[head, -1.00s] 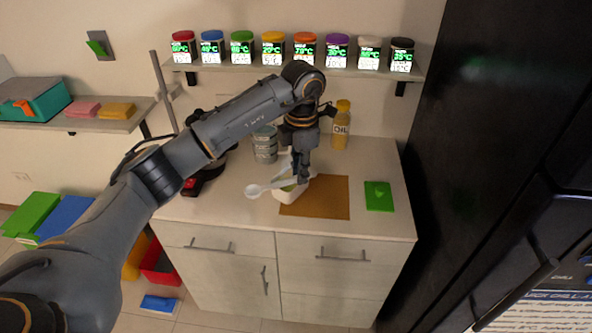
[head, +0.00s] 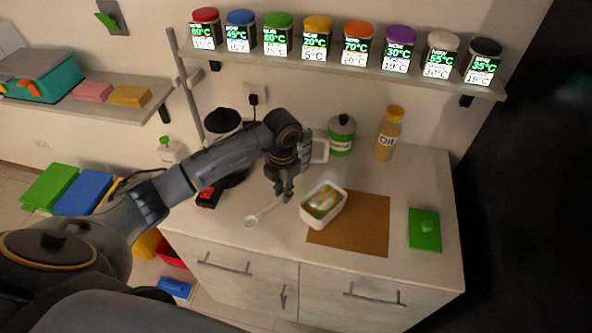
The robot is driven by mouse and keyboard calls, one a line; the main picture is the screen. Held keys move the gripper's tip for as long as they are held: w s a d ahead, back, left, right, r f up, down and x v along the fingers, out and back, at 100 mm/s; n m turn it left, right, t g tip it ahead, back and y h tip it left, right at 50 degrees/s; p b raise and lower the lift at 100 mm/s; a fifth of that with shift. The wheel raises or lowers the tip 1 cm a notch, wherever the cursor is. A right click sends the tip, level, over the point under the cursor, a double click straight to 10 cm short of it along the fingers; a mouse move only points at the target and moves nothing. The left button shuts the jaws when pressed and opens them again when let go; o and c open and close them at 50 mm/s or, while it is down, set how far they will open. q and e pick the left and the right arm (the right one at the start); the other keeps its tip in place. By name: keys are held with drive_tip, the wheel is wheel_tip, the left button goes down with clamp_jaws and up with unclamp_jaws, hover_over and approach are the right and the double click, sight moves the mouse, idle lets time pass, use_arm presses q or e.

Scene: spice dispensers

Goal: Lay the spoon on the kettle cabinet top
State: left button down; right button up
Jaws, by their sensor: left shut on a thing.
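The white spoon (head: 252,221) has its round bowl toward the front left, over the pale kettle cabinet top (head: 205,228). Its handle runs back right to my left gripper (head: 284,194), which is shut on it. The spoon is low; I cannot tell whether it touches the top. A white tub (head: 323,205) with yellow-green contents stands just right of the gripper, apart from the spoon. The black kettle (head: 221,122) is behind and left, partly hidden by my arm. My right gripper is not in view.
A brown mat (head: 366,224) lies under and right of the tub, with a green lid (head: 424,230) farther right. Spice jars (head: 317,38) line the shelf above. The front left of the top is clear.

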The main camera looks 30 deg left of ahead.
sight(283, 212)
use_arm(q)
drive_tip(key=shift+s+a+f, duration=0.1)
drive_tip(key=shift+a+f, duration=0.05)
drive_tip(key=shift+f, duration=0.05)
drive_tip(key=shift+s+f+b, duration=0.25)
drive_tip(key=shift+f+b, duration=0.1)
drive_tip(key=shift+b, duration=0.05)
drive_tip(key=shift+f, duration=0.3)
wheel_tip(283, 212, down, 4)
drive_tip(key=b, duration=0.2)
drive_tip(key=shift+w+r+b, duration=0.1)
drive_tip(key=shift+r+b, duration=0.15)
drive_tip(key=shift+b, duration=0.05)
drive_tip(key=shift+f+b, duration=0.3)
drive_tip(key=shift+f, duration=0.2)
drive_tip(key=c, duration=1.4)
unclamp_jaws()
drive_tip(key=shift+c, duration=0.2)
drive_tip(key=shift+o, duration=1.1)
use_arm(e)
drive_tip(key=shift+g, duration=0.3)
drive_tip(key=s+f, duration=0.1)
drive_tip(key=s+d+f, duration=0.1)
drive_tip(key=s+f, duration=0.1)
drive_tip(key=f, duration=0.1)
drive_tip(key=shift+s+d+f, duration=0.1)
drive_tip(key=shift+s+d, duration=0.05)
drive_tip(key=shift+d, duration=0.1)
